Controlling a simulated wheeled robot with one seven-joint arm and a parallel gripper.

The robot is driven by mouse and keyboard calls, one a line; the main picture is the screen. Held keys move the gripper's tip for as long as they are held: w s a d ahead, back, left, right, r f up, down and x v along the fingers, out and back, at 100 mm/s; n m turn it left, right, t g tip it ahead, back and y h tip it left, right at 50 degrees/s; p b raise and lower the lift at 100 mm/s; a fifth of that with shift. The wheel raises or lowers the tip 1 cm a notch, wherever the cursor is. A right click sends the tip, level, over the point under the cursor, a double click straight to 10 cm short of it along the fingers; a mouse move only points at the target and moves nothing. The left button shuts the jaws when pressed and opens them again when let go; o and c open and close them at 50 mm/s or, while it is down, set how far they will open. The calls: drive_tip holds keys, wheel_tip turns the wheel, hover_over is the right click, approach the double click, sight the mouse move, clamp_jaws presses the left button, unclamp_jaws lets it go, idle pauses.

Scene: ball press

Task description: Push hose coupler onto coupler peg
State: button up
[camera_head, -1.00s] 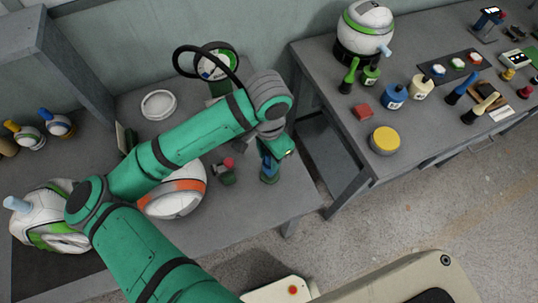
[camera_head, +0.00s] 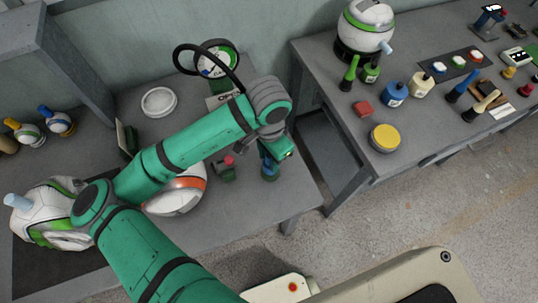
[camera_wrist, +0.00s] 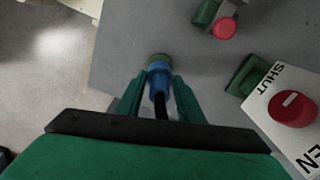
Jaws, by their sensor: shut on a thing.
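The hose coupler is a blue sleeve (camera_wrist: 158,80) with a dark hose running from it towards my wrist. It also shows in the head view (camera_head: 267,165), partly behind my wrist. My gripper (camera_wrist: 158,92) is shut on the coupler, with one finger on each side. The coupler peg shows as a green piece (camera_wrist: 159,60) at the coupler's far end, and as a dark green base (camera_head: 269,177) on the bench in the head view. The coupler is in line with it and seems to touch it. How far it sits on the peg is hidden.
A green fitting with a red knob (camera_head: 229,162) stands just left of the peg. A red dial on a white SHUT/OPEN plate (camera_wrist: 290,108) is at the right of the wrist view. A gauge (camera_head: 216,60) with a looped black hose stands behind. The bench's right edge is close.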

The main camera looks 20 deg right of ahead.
drive_tip(key=shift+f, duration=1)
drive_tip(key=o, duration=1.2)
drive_tip(key=shift+o, duration=0.2)
wheel_tip(320, 180, up, 11)
drive_tip(key=shift+f, duration=0.15)
